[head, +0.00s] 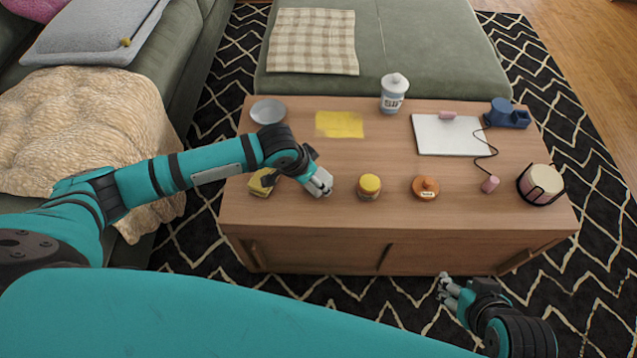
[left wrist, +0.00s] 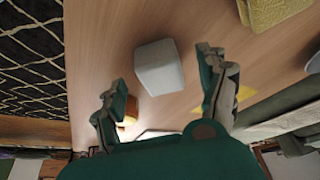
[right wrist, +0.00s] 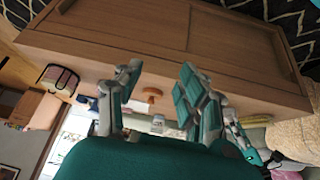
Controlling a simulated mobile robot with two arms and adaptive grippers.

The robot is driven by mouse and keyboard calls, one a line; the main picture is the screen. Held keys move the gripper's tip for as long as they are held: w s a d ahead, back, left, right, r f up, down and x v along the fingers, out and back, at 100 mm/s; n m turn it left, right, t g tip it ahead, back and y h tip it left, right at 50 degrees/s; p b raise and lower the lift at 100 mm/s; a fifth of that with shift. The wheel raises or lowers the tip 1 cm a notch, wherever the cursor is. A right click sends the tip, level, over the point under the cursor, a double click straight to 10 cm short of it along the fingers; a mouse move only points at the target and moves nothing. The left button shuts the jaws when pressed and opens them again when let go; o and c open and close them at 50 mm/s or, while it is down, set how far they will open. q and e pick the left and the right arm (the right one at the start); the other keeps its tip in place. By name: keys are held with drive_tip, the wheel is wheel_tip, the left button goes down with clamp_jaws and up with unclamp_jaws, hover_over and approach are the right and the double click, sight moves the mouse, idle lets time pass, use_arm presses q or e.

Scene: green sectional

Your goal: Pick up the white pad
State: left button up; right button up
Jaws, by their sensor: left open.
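The white pad is a small pale block (left wrist: 160,67) on the wooden table, seen in the left wrist view ahead of and between the spread fingers. My left gripper (left wrist: 163,75) is open, with clear gaps to both sides of the pad. In the head view the pad (head: 322,183) is largely hidden by my left gripper (head: 314,177) at the table's front left. My right gripper (head: 446,284) is open and empty, low in front of the table. It also shows in the right wrist view (right wrist: 159,74).
Near the left gripper are a yellow sponge (head: 262,182), a yellow-lidded jar (head: 369,186) and an orange pot (head: 425,187). Behind are a grey bowl (head: 267,111), a yellow cloth (head: 340,124), a white canister (head: 394,93) and a white board (head: 436,137).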

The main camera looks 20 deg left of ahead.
use_arm(q)
drive_tip(key=shift+b+x, duration=0.35)
drive_tip(key=shift+x, duration=0.8)
use_arm(e)
drive_tip(key=w+t, duration=0.1)
drive_tip(key=w+a+r, duration=0.1)
drive_tip(key=w, duration=0.1)
drive_tip(key=w+r+t, duration=0.1)
drive_tip(key=shift+w+a+r+t+y, duration=0.15)
drive_tip(key=shift+a+t+y, duration=0.15)
drive_tip(key=shift+y, duration=0.1)
use_arm(q)
drive_tip(key=c, duration=1.2)
drive_tip(key=shift+r, duration=0.15)
use_arm(e)
drive_tip(key=shift+d, duration=0.1)
